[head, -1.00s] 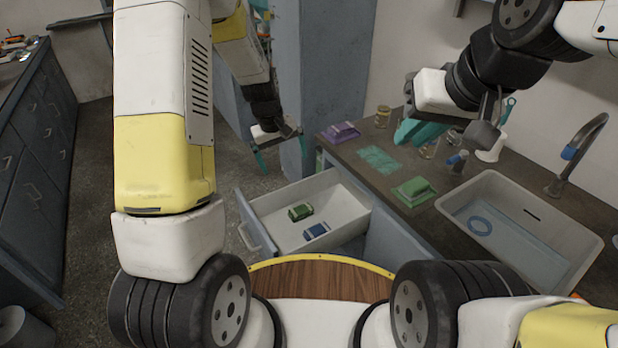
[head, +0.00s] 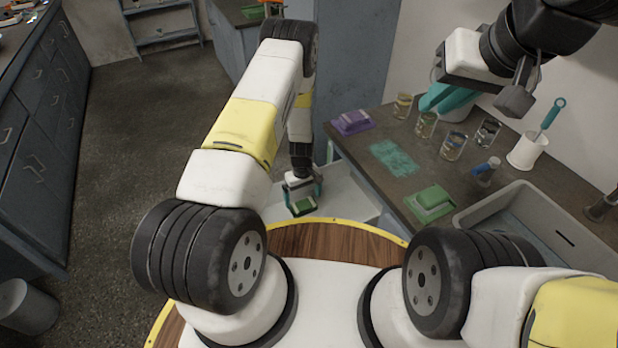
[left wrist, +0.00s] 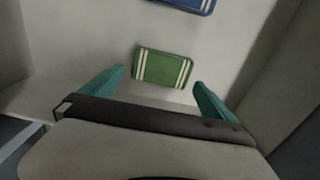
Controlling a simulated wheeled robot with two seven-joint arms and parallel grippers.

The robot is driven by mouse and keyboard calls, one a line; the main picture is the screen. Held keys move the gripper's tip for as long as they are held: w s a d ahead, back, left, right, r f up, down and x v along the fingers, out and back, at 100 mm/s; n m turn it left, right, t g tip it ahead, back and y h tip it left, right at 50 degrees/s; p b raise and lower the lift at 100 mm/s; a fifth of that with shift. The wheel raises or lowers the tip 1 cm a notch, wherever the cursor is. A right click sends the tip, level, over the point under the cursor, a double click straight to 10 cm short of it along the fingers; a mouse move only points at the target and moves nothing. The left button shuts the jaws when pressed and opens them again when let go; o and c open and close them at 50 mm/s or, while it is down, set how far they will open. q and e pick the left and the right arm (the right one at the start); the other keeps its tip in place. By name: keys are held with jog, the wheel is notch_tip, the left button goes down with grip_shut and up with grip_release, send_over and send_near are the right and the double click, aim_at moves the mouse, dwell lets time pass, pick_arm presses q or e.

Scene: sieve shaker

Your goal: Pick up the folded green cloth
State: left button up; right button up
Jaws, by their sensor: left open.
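The folded green cloth (left wrist: 162,68), with pale stripes near its ends, lies on the white floor of the open drawer (head: 345,195). In the head view the cloth (head: 304,206) shows just below my left gripper (head: 304,197). In the left wrist view my left gripper (left wrist: 160,80) is open, its teal fingers apart on either side of the cloth's near side. The cloth appears a little beyond the fingertips and is not gripped. My right gripper (head: 448,96) is above the counter; its jaw opening is unclear.
A folded blue cloth (left wrist: 192,3) lies beyond the green one in the drawer. The counter (head: 410,150) holds a purple item (head: 352,122), another green item (head: 433,202), several glass jars and a white pot (head: 527,151). A sink (head: 545,225) is at right.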

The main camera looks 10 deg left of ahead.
aim_at(303, 204)
pick_arm(q)
jog(key=f, duration=0.4)
jog(key=shift+s+d+f, duration=0.1)
jog(key=shift+s, duration=0.25)
jog(key=c, duration=1.1)
notch_tip(303, 204, up, 10)
jog(key=shift+r, duration=0.1)
